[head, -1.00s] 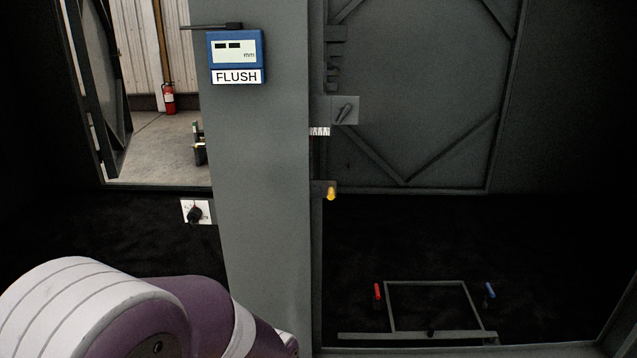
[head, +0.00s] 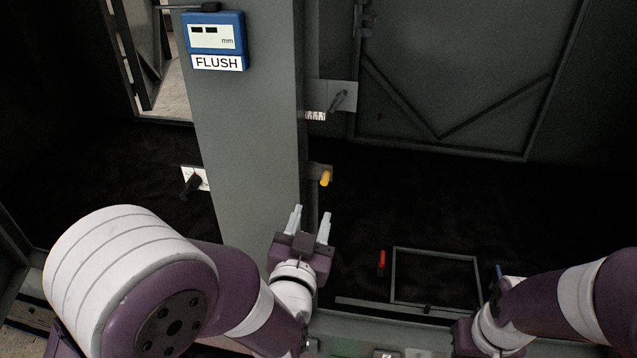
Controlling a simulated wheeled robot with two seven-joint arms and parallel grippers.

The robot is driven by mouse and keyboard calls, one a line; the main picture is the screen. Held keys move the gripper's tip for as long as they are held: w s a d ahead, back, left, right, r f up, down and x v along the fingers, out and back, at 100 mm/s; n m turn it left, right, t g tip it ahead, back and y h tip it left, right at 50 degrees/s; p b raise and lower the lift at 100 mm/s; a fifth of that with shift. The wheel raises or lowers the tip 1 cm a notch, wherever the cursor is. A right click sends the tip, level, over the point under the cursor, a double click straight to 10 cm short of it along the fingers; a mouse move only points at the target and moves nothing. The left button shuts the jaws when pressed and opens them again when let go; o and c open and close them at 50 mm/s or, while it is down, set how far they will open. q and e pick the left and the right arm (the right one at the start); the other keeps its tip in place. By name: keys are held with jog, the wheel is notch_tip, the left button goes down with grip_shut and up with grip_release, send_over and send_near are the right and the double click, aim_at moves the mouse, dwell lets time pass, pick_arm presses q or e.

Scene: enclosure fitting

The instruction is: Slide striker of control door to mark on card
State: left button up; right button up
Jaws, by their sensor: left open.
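A yellow-tipped knob (head: 325,178) sits on a small grey bracket at the right edge of the grey post. Above it is a small white card with dark marks (head: 315,116), below a plate with a dark lever (head: 338,98). I cannot tell for sure which part is the striker. The grey door (head: 455,75) stands behind, with diagonal braces. My left gripper (head: 310,212) is open and empty, fingers pointing up, just below the yellow knob and apart from it. My right arm's end (head: 466,336) is at the lower right; its fingers cannot be made out.
A blue gauge (head: 216,36) marked mm, with a FLUSH label (head: 217,63), is on the grey post (head: 245,140). A black knob on a white plate (head: 195,179) is left of the post. A floor frame (head: 435,252) with a red handle (head: 382,262) lies at lower right.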

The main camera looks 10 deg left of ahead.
aim_at(324, 186)
pick_arm(q)
jog(key=w, duration=0.3)
jog(key=w+p, duration=0.1)
jog(key=w, duration=0.1)
jog(key=w+p, duration=0.1)
jog(key=w, duration=0.2)
jog(key=shift+w+d+f, duration=0.1)
jog(key=shift+w+d, duration=0.2)
jog(key=shift+w, duration=0.05)
jog(key=shift+w+a, duration=0.15)
jog(key=shift+w, duration=0.45)
pick_arm(e)
jog(key=r, duration=0.2)
jog(key=shift+w+d+r, duration=0.1)
jog(key=shift+w+r, duration=0.15)
jog(key=shift+r, duration=0.1)
pick_arm(q)
jog(key=shift+w, duration=0.15)
pick_arm(e)
jog(key=shift+w+d+f, duration=0.1)
jog(key=shift+w, duration=0.05)
